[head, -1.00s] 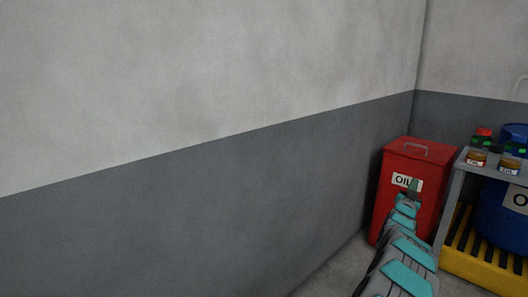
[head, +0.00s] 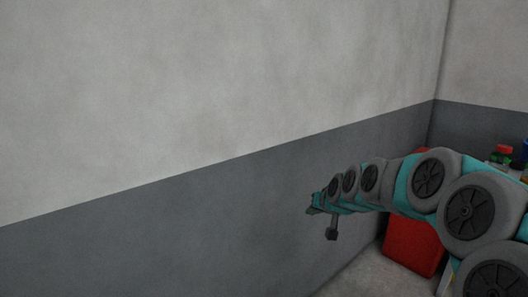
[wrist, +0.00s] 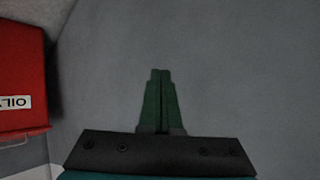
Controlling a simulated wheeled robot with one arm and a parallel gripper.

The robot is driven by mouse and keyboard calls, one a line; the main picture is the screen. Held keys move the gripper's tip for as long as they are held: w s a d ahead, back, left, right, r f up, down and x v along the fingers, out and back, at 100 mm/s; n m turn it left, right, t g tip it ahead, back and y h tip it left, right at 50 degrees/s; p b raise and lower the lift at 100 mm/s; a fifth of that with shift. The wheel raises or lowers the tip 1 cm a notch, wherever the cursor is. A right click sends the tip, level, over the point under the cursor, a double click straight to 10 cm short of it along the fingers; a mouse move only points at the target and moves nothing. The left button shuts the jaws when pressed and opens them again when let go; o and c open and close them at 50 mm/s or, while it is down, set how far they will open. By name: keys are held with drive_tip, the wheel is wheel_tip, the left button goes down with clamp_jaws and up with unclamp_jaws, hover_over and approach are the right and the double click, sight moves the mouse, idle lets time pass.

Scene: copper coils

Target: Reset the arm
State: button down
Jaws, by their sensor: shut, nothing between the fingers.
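My gripper (wrist: 161,74) is shut in the wrist view, its two green fingers together with nothing between them. Grey surface fills the view beyond the fingertips. In the head view my gripper (head: 311,205) is at the far left end of my raised arm, in front of the grey lower wall. My arm stretches from the lower right corner toward the middle of the picture.
A red bin (head: 412,248) stands in the corner, partly hidden behind my arm. In the wrist view the red bin (wrist: 20,65) with an "OIL" label is at the left. A red-capped bottle (head: 502,154) shows at the right edge. The grey wall (head: 150,225) runs along the left.

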drive_tip(key=s+f+n+g+h+p, duration=0.1)
drive_tip(key=s+g, duration=0.4)
drive_tip(key=s, duration=1.9)
drive_tip(key=s+f+g+h+p, duration=0.1)
drive_tip(key=s+g, duration=0.5)
drive_tip(key=s, duration=1.8)
drive_tip(key=shift+s+d+f+n+h+p, duration=0.4)
drive_tip(key=shift+f+p, duration=0.2)
drive_tip(key=shift+p, duration=0.2)
